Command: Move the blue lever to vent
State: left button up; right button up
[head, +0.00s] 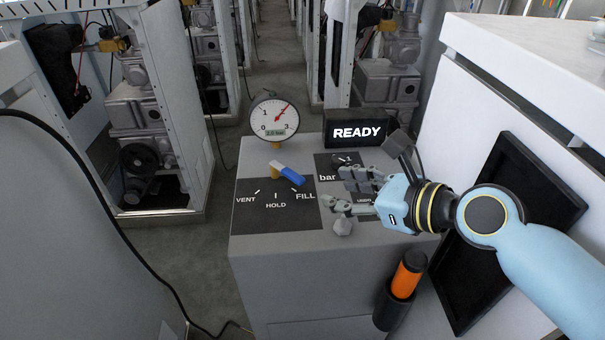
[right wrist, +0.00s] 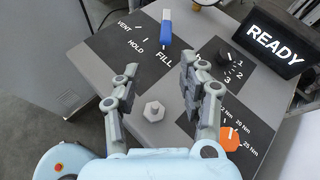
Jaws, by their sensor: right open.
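The blue lever (head: 290,174) sits on top of the grey console, on a dark plate (head: 274,222) marked VENT, HOLD and FILL. Its blue end points toward the FILL mark, away from VENT on the left. It also shows in the right wrist view (right wrist: 166,30), at the top, beyond the fingertips. My right gripper (head: 335,190) is open and empty over the right part of the console, to the right of the lever and apart from it. Both fingers show in the right wrist view (right wrist: 159,66). My left gripper is not in view.
A round gauge (head: 274,118) and a READY display (head: 356,131) stand at the console's back. A grey hex knob (right wrist: 153,111), an orange knob (right wrist: 229,138) and a black knob (right wrist: 225,55) are near my right fingers. An orange-handled tool (head: 408,274) hangs in front. The console's left part is clear.

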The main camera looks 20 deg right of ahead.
aim_at(294, 175)
jog(key=shift+w+d+m, duration=0.2)
jog(key=shift+w+m, duration=0.15)
jog(key=shift+m, duration=0.35)
jog(key=shift+w, duration=0.25)
jog(key=b+x, duration=0.1)
jog(key=x, duration=0.9)
jog(key=shift+w+b, duration=0.2)
jog(key=shift+b, duration=0.2)
jog(key=shift+c, duration=0.2)
grip_shut()
